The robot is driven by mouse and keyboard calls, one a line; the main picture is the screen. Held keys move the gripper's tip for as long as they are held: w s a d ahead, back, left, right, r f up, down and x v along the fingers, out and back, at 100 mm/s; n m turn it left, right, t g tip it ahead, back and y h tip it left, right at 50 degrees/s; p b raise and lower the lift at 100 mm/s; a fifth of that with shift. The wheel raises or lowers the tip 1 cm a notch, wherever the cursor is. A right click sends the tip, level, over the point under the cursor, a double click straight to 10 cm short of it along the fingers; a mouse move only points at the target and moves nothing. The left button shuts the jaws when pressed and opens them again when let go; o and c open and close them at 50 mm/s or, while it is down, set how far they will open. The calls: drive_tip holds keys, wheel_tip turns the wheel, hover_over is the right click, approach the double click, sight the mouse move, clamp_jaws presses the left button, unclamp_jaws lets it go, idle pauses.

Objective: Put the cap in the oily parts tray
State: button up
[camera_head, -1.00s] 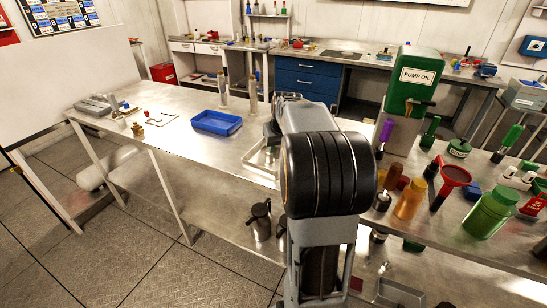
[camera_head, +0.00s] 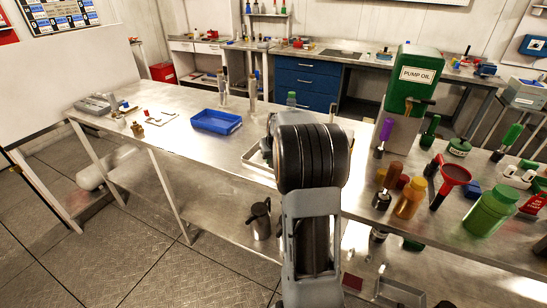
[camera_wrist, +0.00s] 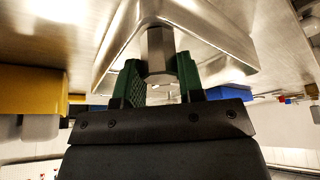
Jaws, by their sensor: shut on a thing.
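In the wrist view my gripper (camera_wrist: 158,80) has its green fingers shut on a grey metal hexagonal piece, the cap (camera_wrist: 157,48). The cap is in front of a shallow metal tray (camera_wrist: 225,38) in that view; I cannot tell whether they touch. In the head view the pale metal tray (camera_head: 254,163) sits on the long bench, partly hidden by my arm. My gripper and the cap are hidden behind my arm there. A blue tray (camera_head: 216,121) stands on the bench to the left. No label shows which tray is for oily parts.
A dark kettle (camera_head: 260,220) is on the lower shelf.

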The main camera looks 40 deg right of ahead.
drive_tip(key=shift+f, duration=0.2)
drive_tip(key=o, duration=0.7)
drive_tip(key=shift+r, duration=0.1)
drive_tip(key=shift+s+r, duration=0.1)
drive_tip(key=shift+r, duration=0.4)
drive_tip(key=v, duration=1.1)
drive_tip(key=s+a+f+n+y, duration=0.1)
drive_tip(key=s+a, duration=0.3)
drive_tip(key=a, duration=0.5)
drive_tip(key=s+a+f+n, duration=0.1)
drive_tip(key=s+a, duration=0.3)
drive_tip(key=a, duration=0.4)
drive_tip(key=s+a+f, duration=0.1)
drive_tip(key=s+a, duration=0.1)
drive_tip(key=s, duration=0.1)
drive_tip(key=s+a+f+n+g, duration=0.1)
drive_tip(key=s+a+f, duration=0.1)
drive_tip(key=s+a, duration=0.1)
drive_tip(key=s+a+f+n, duration=0.1)
drive_tip(key=s+a+f, duration=0.1)
drive_tip(key=s, duration=0.1)
drive_tip(key=shift+a+f+y, duration=0.25)
drive_tip(key=shift+y, duration=0.05)
